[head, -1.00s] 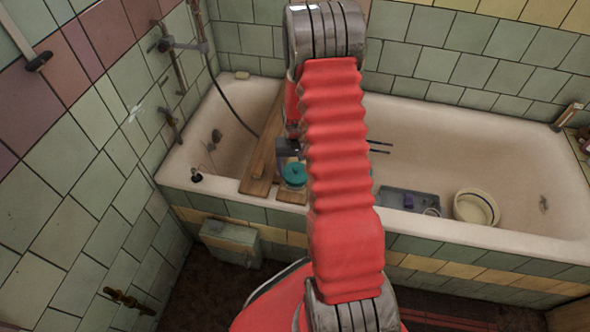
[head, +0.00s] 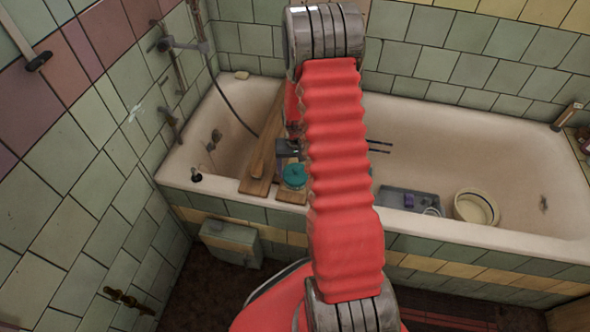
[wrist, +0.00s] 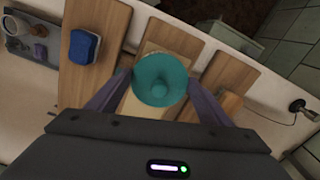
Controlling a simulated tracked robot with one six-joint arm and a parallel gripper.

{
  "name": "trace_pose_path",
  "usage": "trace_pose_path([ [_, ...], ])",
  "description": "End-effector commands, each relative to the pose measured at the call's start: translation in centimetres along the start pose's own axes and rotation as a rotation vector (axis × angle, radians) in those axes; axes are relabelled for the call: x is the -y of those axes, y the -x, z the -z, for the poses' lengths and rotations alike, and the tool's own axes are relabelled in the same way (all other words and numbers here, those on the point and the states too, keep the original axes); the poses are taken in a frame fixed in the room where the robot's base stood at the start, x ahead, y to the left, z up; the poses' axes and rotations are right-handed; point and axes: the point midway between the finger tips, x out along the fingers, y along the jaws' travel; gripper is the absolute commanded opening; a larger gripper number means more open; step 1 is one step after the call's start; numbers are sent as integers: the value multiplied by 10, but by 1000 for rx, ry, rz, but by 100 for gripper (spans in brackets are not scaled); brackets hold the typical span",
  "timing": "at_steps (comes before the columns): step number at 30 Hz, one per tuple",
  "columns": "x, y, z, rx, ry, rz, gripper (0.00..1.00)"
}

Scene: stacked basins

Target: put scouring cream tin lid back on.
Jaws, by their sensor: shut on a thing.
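The teal lid (wrist: 160,80) is round with a small knob on top. In the wrist view it sits between the two fingertips of my gripper (wrist: 162,82), which is shut on it. In the head view the lid (head: 294,173) shows just left of my red arm, over the boards across the bathtub. The scouring cream tin cannot be made out; the lid hides what lies directly below it. I cannot tell whether the lid touches anything beneath.
Wooden boards (wrist: 93,62) span the bathtub (head: 447,170), with gaps between them. A blue block (wrist: 84,47) lies on one board. A grey tray (head: 409,200) with small items and a cream bowl (head: 476,207) stand to the right in the head view.

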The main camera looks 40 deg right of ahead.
Motion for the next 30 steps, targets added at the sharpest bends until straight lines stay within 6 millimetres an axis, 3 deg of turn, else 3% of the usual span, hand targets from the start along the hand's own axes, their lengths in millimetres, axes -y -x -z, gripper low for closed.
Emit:
trace_pose_path([
  [18, 0, -7, 0, 0, 0, 0, 52],
  [19, 0, -7, 0, 0, 0, 0, 75],
  [27, 0, -7, 0, 0, 0, 0, 94],
  [30, 0, -7, 0, 0, 0, 0, 94],
])
